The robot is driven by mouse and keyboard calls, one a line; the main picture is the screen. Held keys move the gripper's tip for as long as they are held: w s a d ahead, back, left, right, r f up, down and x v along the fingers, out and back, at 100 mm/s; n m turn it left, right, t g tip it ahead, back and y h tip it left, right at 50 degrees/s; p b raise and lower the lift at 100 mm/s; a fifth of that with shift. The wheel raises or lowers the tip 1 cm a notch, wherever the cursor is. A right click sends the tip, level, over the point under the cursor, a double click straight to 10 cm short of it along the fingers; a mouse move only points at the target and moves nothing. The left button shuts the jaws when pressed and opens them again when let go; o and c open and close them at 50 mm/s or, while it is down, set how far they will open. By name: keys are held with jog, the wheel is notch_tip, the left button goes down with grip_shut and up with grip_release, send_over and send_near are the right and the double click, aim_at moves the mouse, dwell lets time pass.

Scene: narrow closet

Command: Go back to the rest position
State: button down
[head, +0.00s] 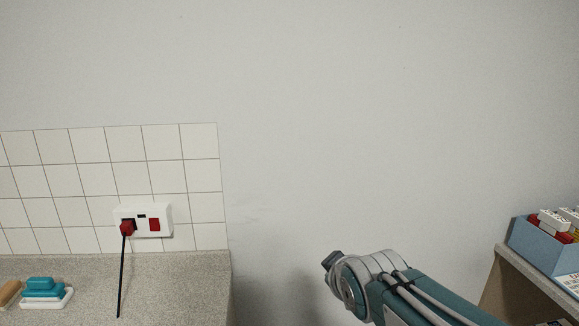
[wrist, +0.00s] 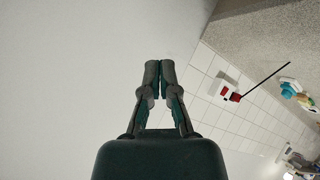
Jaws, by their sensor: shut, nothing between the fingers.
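My gripper (wrist: 160,68) shows in the wrist view with its two fingertips together, shut and empty. It is in free air in front of the plain wall, apart from anything. In the head view my arm reaches in from the lower right, and the fingers are not visible there.
A white wall socket (head: 144,220) with a red plug (head: 127,228) and black cord is on the tiles (head: 90,170), above a counter (head: 195,285). At right, a shelf (head: 520,275) bears a blue bin (head: 535,246). The middle wall is bare.

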jog(key=s+d+f+m+g, duration=0.1)
jog(key=s+d+f+m, duration=0.1)
jog(key=s, duration=0.4)
jog(key=s+d+f+m+g+h, duration=0.1)
jog(key=s+d+f+m+g, duration=0.1)
jog(key=s, duration=0.4)
jog(key=s+d+f+m+g, duration=0.1)
jog(key=s+d+f+m, duration=0.1)
jog(key=s, duration=0.5)
jog(key=d+m, duration=0.1)
jog(key=m, duration=0.1)
jog(key=shift+d+m+g, duration=0.15)
jog(key=shift+m+g, duration=0.15)
jog(key=shift+m, duration=0.1)
